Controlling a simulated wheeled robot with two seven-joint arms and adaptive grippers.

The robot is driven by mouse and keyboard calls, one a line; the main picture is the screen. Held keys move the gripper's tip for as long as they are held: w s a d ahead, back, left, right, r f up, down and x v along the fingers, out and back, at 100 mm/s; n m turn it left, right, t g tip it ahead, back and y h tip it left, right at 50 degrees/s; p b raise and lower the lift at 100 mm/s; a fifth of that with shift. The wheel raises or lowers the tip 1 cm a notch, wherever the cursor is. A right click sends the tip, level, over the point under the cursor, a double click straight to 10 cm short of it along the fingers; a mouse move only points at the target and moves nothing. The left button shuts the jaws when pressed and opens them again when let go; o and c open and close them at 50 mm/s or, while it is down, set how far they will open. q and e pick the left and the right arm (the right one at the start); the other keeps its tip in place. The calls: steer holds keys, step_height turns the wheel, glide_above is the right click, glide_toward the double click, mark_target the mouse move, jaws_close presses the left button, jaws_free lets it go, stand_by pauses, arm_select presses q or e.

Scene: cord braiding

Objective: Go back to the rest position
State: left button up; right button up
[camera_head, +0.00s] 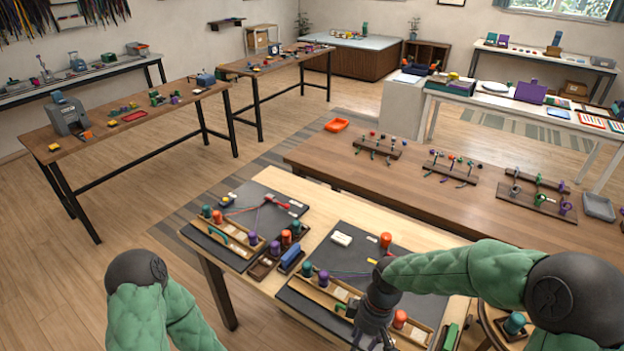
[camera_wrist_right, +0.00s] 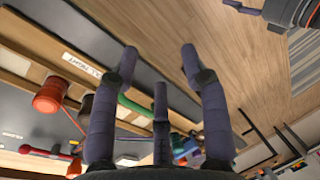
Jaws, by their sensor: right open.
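My right arm reaches in from the right in the head view. Its dark gripper (camera_head: 368,335) is over the front of the right braiding board (camera_head: 400,255). In the right wrist view my right gripper (camera_wrist_right: 160,65) has its three fingers spread, with nothing between them. An orange-red spool (camera_wrist_right: 50,95) shows left of the fingers there. In the head view another orange-red spool (camera_head: 399,319) sits just right of the gripper. My left arm shows only its upper green part at the lower left; its gripper is out of view.
A left black board (camera_head: 240,200) carries red cord and spools beside a blue block (camera_head: 290,257). A brown table (camera_head: 440,210) with several peg stands is behind. A round stand (camera_head: 500,335) is at the lower right. Open floor lies to the left.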

steer(key=s+a+f+m+t+y, duration=0.1)
steer(key=s+f+m, duration=0.4)
steer(key=f, duration=0.6)
steer(key=s+a+f+m+t, duration=0.1)
steer(key=s+f+m, duration=0.4)
steer(key=f, duration=0.6)
steer(key=shift+s+f+m+y, duration=0.2)
steer(key=shift+m+y, duration=0.2)
steer(key=shift+m, duration=0.4)
